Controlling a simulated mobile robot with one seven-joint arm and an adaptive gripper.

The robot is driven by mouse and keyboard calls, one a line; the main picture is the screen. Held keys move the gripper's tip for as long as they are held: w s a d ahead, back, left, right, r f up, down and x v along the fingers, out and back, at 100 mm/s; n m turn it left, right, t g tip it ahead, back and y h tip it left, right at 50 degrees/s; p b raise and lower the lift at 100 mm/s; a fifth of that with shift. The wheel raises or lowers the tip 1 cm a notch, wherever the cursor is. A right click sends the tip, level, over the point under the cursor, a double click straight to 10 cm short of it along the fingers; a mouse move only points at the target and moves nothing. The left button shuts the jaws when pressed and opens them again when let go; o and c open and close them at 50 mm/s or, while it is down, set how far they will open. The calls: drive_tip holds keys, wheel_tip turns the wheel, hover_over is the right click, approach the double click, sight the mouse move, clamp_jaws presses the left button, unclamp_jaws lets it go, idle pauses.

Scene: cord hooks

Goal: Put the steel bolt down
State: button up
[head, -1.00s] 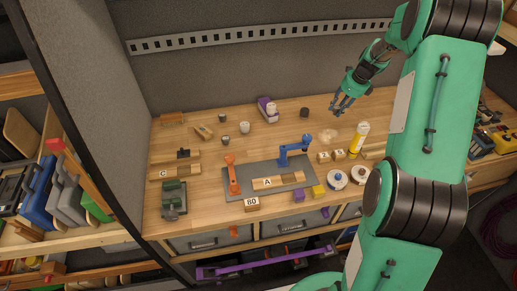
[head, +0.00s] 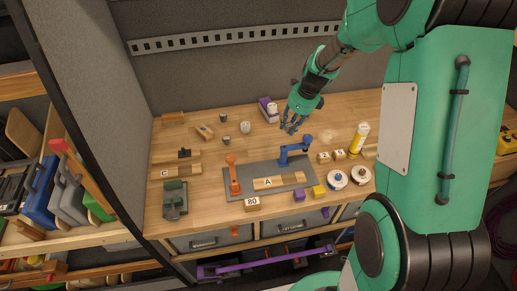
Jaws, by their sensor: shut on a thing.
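My gripper (head: 291,128) hangs above the workbench (head: 210,150), behind the blue clamp (head: 294,149) and close to the purple box (head: 266,105). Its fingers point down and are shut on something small. The steel bolt is too small to make out between the fingers in the head view. I cannot tell how high the fingertips are above the wood.
A grey mat (head: 240,165) carries a wooden strip marked A (head: 266,183) and an orange clamp (head: 233,176). A green vise (head: 174,200) stands front left. A yellow bottle (head: 358,139) and two round spools (head: 336,180) are to the right. Bare wood lies left of my gripper.

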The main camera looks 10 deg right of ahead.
drive_tip(key=s+a+n, duration=0.1)
drive_tip(key=s+a, duration=0.7)
drive_tip(key=a, duration=0.2)
wheel_tip(320, 180, down, 11)
drive_tip(key=shift+s+d+f, duration=0.1)
drive_tip(key=shift+d+f, duration=0.05)
drive_tip(key=shift+f, duration=0.05)
drive_tip(key=w, duration=0.5)
drive_tip(key=w+f, duration=0.1)
drive_tip(key=w, duration=1)
drive_tip(key=shift+a+f+p, duration=0.3)
drive_tip(key=shift+a+p, duration=0.05)
drive_tip(key=shift+a, duration=0.05)
drive_tip(key=shift+f, duration=1.75)
drive_tip(key=o, duration=1.2)
drive_tip(key=shift+f, duration=0.15)
